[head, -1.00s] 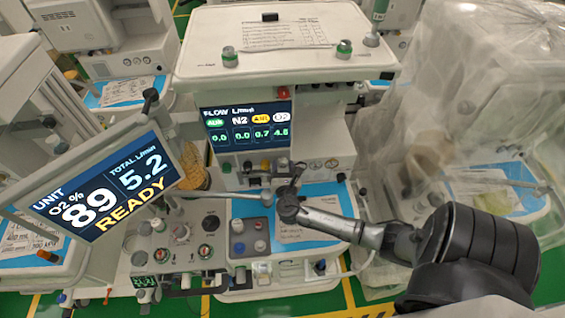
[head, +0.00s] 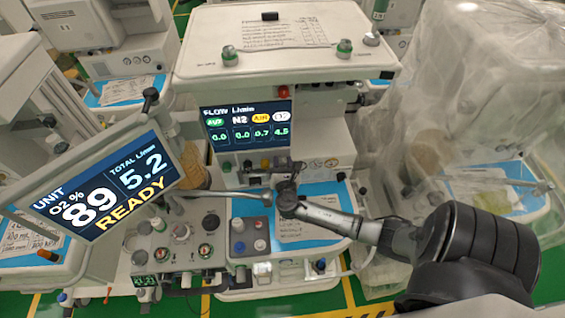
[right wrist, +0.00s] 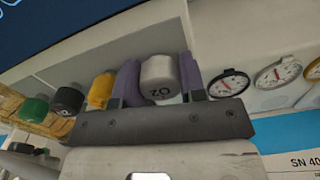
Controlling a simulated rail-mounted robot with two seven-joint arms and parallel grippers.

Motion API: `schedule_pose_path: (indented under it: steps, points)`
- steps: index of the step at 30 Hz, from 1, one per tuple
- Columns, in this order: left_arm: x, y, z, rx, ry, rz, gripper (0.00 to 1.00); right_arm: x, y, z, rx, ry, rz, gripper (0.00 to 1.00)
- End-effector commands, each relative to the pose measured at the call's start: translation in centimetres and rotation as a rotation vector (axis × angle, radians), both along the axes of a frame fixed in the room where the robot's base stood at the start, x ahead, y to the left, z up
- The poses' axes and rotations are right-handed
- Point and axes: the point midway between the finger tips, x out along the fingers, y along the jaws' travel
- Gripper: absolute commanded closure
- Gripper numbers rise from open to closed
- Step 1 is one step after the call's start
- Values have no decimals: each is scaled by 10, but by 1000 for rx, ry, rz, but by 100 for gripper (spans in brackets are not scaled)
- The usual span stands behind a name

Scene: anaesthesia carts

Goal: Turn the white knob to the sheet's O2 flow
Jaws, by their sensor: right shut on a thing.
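In the right wrist view the white knob (right wrist: 160,78), marked O2, sits between the two purple fingers of my right gripper (right wrist: 160,88), which is shut on it. In the head view my right gripper (head: 284,168) is at the panel under the flow screen (head: 247,123) and hides the knob there. The screen's last column, O2, reads about 4.5. A printed sheet (head: 312,221) lies on the blue mat, partly behind my arm; its text is too small to read. My left gripper is not in view.
Yellow (right wrist: 101,91), black (right wrist: 69,99) and green (right wrist: 36,108) knobs stand left of the white one; round gauges (right wrist: 230,83) are on its right. A tilted monitor (head: 108,187) reads O2 89%, total 5.2, READY. A plastic-covered cart (head: 445,110) stands at the right.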

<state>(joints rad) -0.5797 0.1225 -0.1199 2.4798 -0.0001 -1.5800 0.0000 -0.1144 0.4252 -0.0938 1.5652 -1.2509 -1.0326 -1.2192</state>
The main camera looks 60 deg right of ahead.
Motion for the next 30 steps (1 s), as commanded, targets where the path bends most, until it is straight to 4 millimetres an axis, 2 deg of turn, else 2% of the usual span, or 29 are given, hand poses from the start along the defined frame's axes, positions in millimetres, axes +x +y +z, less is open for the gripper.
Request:
schedule_pose_path:
  steps: [9,20,21,24,30]
  points:
    - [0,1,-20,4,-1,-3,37,0,0,-2,177,-246,-1,86]
    - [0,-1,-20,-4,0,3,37,0,0,0,200,-276,0,86]
    - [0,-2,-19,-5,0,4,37,0,0,0,200,-276,0,58]
    - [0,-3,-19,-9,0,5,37,0,0,0,199,-275,0,52]
    - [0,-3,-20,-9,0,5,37,-1,0,0,199,-275,0,52]
